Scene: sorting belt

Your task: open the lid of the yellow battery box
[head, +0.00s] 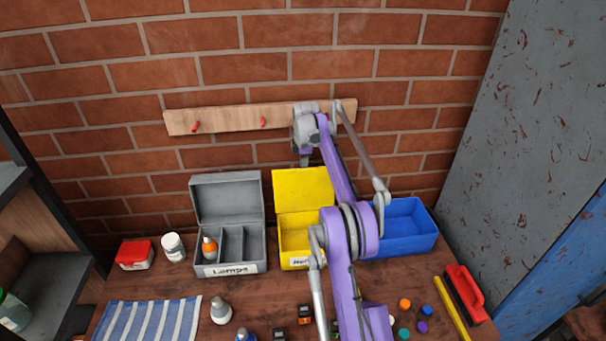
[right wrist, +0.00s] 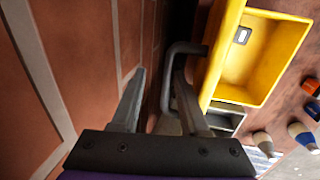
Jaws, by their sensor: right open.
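The yellow battery box (head: 294,240) stands on the bench, its label partly hidden by my right arm. Its lid (head: 303,188) stands upright at the back, open, and the inside shows. In the right wrist view the yellow box (right wrist: 262,55) is at the upper right, with a grey bar handle (right wrist: 168,70) on the lid side. My right gripper (head: 304,160) is at the lid's top edge; in the right wrist view its fingers (right wrist: 158,95) are apart, with the handle close to the right finger. Whether they touch is unclear. My left gripper is out of view.
A grey open box (head: 234,269) labelled Lamps stands left of the yellow box. A blue bin (head: 408,232) stands to its right, partly behind my arm. A wooden peg rail (head: 225,119) is on the brick wall behind. Bottles, a striped cloth (head: 150,318) and small caps lie in front.

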